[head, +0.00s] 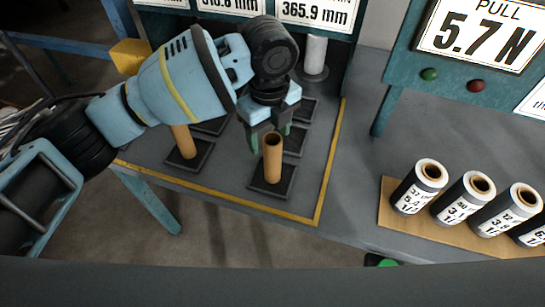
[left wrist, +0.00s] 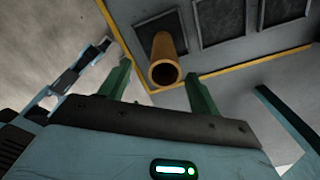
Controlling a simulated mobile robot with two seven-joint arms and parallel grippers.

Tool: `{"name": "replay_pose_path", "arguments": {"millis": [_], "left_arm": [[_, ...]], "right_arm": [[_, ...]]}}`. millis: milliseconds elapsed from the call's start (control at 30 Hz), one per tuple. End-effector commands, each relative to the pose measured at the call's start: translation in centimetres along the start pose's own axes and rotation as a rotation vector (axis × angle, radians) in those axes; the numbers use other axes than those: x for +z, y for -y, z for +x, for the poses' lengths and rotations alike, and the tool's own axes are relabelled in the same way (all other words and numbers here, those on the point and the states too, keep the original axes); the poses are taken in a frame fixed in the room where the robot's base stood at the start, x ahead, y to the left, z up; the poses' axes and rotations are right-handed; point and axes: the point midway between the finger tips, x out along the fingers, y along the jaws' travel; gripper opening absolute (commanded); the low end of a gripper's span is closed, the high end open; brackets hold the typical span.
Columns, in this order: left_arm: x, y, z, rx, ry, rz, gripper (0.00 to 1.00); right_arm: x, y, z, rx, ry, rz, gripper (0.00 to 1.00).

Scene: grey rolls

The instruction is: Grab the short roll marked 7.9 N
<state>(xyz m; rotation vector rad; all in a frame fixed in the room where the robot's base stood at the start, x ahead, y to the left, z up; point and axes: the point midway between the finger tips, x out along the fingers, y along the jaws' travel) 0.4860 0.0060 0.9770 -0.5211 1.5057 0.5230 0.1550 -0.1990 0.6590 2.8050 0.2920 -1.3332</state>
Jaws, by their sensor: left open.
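No marking reading 7.9 N can be read in either view. A short brown tube (head: 272,160) stands upright on a dark square pad, with no label visible on it. My left gripper (head: 268,138) is just behind and above it, open, with green fingers. In the left wrist view the tube (left wrist: 164,60) shows between and beyond the two fingers of the gripper (left wrist: 160,88), its open end facing the camera. Contact cannot be told. A second brown tube (head: 183,141) stands on another pad to the left, partly behind my arm. My right gripper is out of view.
Dark labelled rolls (head: 418,187) stand on a brown board (head: 393,216) at the right. A sign (head: 480,35) reads "PULL 5.7 N". A white roll (head: 315,55) stands behind the gripper. Yellow tape (head: 330,165) edges the pad area; the grey table between it and the board is clear.

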Motion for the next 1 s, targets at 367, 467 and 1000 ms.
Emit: {"name": "replay_pose_path", "arguments": {"millis": [367,467,1000], "left_arm": [[-0.1,0.2,2.5,0.003,-0.001,-0.002,0.63],[-0.2,0.5,3.9,0.002,0.0,-0.002,0.63],[-0.3,0.6,6.3,0.0,0.0,-0.001,0.55]], "right_arm": [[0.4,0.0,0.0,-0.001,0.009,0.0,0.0],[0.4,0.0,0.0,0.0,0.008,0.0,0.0],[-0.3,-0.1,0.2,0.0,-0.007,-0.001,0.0]]}}
